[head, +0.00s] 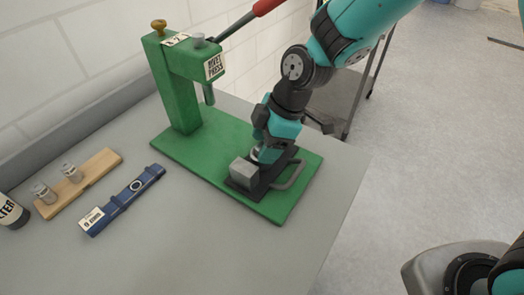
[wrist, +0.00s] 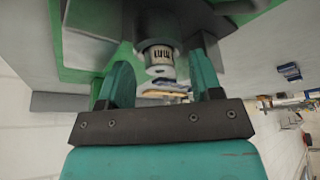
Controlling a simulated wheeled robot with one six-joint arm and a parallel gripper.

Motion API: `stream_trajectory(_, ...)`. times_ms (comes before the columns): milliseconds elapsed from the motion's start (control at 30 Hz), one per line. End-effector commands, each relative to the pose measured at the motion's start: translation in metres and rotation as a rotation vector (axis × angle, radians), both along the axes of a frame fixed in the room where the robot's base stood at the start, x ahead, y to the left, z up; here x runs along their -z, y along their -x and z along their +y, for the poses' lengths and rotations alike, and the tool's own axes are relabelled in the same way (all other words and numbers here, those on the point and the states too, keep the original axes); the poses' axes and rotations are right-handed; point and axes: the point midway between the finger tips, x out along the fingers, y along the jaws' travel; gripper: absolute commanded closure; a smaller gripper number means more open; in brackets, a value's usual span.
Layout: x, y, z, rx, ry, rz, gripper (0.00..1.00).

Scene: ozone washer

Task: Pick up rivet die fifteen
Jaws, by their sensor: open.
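A small metal cylinder with a white label and dark marks (wrist: 158,54) shows between my fingers in the wrist view. It looks like a die, but I cannot read its number. My gripper (wrist: 160,75) is open, with one teal finger on each side of it and small gaps visible. In the head view my gripper (head: 264,154) is low over the front of the green rivet press (head: 180,105), beside a grey block (head: 243,171) on a black plate; it hides the die there. Two more metal dies (head: 43,193) (head: 71,172) stand on a wooden holder at the left.
The wooden holder (head: 95,170) and a blue bar (head: 125,200) with a white tag lie on the grey table (head: 190,240). A dark filter bottle (head: 10,212) is at the left edge. A grey handle (head: 291,176) is right of the block. The table front is clear.

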Motion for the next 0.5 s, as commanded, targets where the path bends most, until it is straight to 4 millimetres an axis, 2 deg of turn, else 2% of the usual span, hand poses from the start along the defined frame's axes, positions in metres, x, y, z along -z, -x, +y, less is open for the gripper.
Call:
stream_trajectory(133,-0.0002,-0.0002,0.0000,0.000,0.000,-0.001,0.41)
stream_trajectory(300,-0.0004,-0.0002,0.0001,0.000,-0.001,-0.001,0.80)
stream_trajectory(400,-0.0004,-0.0002,0.0001,0.000,-0.001,-0.001,1.00)
stream_trajectory(500,-0.0009,-0.0004,0.0002,0.000,-0.001,-0.001,1.00)
